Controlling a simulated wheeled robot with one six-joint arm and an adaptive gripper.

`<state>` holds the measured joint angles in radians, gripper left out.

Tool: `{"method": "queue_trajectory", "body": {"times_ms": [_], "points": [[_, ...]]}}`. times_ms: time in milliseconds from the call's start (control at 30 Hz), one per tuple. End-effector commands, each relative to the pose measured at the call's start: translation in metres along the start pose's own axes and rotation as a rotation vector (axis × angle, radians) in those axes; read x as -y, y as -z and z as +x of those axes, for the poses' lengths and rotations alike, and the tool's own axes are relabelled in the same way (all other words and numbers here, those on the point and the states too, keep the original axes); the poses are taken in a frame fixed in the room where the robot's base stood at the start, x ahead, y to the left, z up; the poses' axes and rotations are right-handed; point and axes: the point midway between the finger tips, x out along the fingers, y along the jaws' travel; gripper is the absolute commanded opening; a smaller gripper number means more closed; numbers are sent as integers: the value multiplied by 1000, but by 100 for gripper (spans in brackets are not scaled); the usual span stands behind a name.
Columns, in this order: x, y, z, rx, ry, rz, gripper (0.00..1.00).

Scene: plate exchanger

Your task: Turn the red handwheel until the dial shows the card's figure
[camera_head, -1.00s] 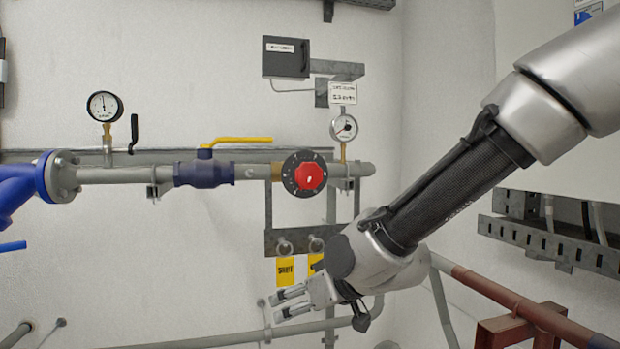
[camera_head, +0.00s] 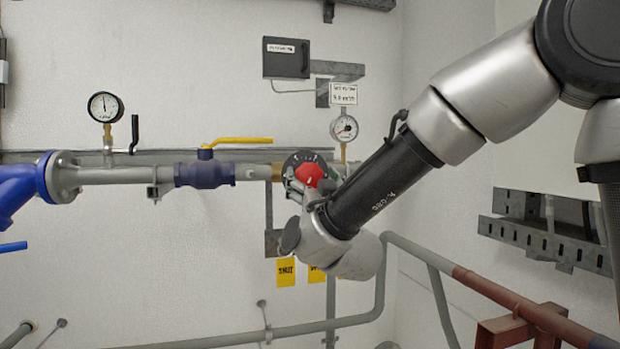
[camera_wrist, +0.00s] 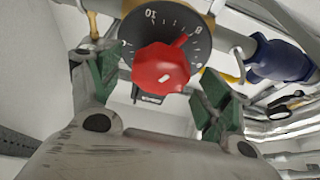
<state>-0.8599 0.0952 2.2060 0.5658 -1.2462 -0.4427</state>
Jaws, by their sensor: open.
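The red handwheel (camera_head: 309,174) sits on a black graduated disc (camera_head: 296,160) on the grey pipe. In the wrist view the red handwheel (camera_wrist: 161,68) lies between the two green-padded fingers, with numbers on the black disc (camera_wrist: 168,20) above it. My gripper (camera_wrist: 160,88) is open, one finger to each side of the handwheel; I cannot tell whether either touches it. In the head view my arm hides part of the wheel. The dial gauge (camera_head: 344,128) is right of the wheel, with the white card (camera_head: 343,94) above it. The card's print and the needle reading are too small to read.
A yellow-handled blue valve (camera_head: 204,172) is left of the handwheel on the same pipe. Another gauge (camera_head: 105,107) stands further left. Yellow tags (camera_head: 285,272) hang below. A grey box (camera_head: 286,58) is on the wall above.

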Motion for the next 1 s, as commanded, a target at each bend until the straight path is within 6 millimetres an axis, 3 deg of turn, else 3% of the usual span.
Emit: {"method": "queue_trajectory", "body": {"times_ms": [167, 433, 700, 867, 1000], "points": [[0, 0, 16, 0, -1, 1, 78], [0, 0, 18, 1, 0, 1, 78], [0, 0, 18, 1, 1, 1, 32], [1, 0, 18, 0, -19, 52, 32], [2, 1, 18, -1, -98, 241, 32]]}}
